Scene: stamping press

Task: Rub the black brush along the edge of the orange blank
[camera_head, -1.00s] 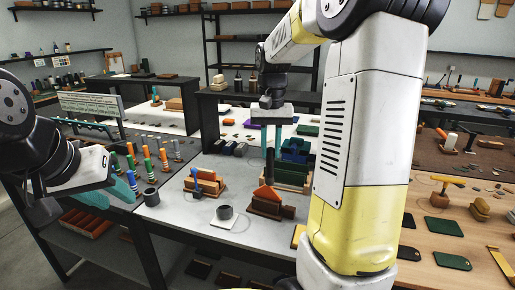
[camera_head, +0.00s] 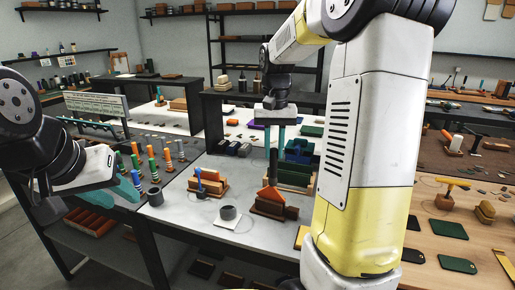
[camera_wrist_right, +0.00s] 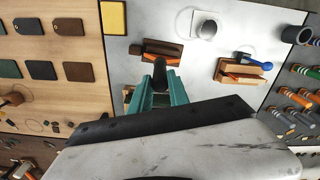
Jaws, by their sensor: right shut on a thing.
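The orange blank (camera_head: 271,195) stands in a brown wooden holder (camera_head: 268,210) on the grey bench; in the right wrist view the blank (camera_wrist_right: 161,57) shows as a thin orange strip along its holder. My right gripper (camera_head: 275,145) points down above the blank, its teal fingers shut on the black brush (camera_head: 273,166). The brush is upright, its lower end at the blank's upper edge; whether they touch I cannot tell. The right wrist view shows the brush (camera_wrist_right: 160,73) between the fingers. My left gripper (camera_head: 127,188) is at the left, away from the blank; its opening is unclear.
Left of the blank, a wooden holder (camera_head: 208,189) carries a blue-handled tool, and a dark grey cup (camera_head: 228,213) stands on a white square. Several striped-handled tools (camera_head: 152,155) stand near my left gripper.

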